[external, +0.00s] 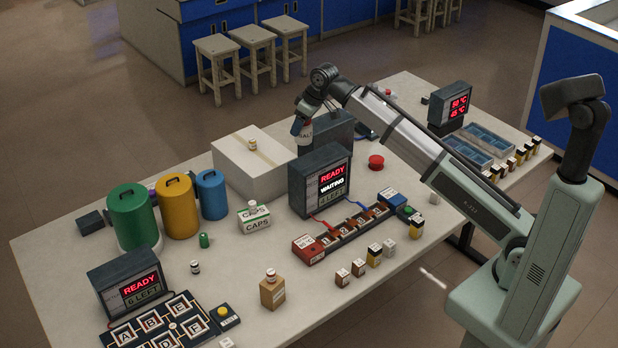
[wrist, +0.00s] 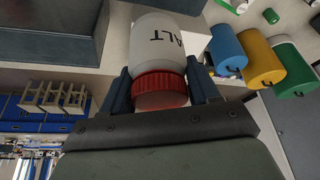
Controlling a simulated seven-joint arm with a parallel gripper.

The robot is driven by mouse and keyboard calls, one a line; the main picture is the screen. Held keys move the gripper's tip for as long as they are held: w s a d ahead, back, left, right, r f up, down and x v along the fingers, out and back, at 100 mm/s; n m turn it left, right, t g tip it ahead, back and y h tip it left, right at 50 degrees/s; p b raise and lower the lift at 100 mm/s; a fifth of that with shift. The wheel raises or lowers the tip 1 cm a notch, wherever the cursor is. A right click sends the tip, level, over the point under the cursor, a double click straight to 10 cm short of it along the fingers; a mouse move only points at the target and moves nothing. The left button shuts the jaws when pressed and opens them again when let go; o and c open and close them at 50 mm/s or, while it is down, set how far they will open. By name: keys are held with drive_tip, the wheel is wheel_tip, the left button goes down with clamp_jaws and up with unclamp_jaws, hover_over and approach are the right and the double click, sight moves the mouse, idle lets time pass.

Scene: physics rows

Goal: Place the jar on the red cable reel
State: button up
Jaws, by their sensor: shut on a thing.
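My gripper (external: 302,120) is shut on the jar (wrist: 158,42), high over the table behind the box with the READY WAITING display. The jar is white with a red ribbed lid and dark letters reading "ALT"; the fingers (wrist: 160,92) grip it on both sides at the lid. In the external view the jar (external: 304,131) hangs below the gripper, partly covered by it. I cannot clearly make out a red cable reel. A red round item (external: 376,162) sits on the table right of the display box, and a smaller red item (external: 388,93) near the far edge; I cannot tell whether either is a reel.
The display box (external: 320,180) and a dark box (external: 327,131) stand close to the gripper. A white box (external: 252,165) with a small bottle on top is to the left. Green, yellow and blue canisters (external: 178,206) stand further left. Blue trays (external: 478,146) lie at the right.

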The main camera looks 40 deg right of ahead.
drive_tip(key=d+m+h, duration=0.1)
drive_tip(key=d+m, duration=0.1)
drive_tip(key=d, duration=1.4)
drive_tip(key=m+h, duration=0.1)
drive_tip(key=m, duration=0.2)
hover_over(375, 159)
wheel_tip(375, 159, down, 10)
drive_tip(key=shift+w+f, duration=0.2)
drive_tip(key=shift+f, duration=5.35)
drive_tip(key=o, duration=1.6)
drive_tip(key=shift+r, duration=0.1)
drive_tip(key=v, duration=1.1)
drive_tip(key=shift+s+r, duration=0.3)
drive_tip(key=shift+s, duration=0.05)
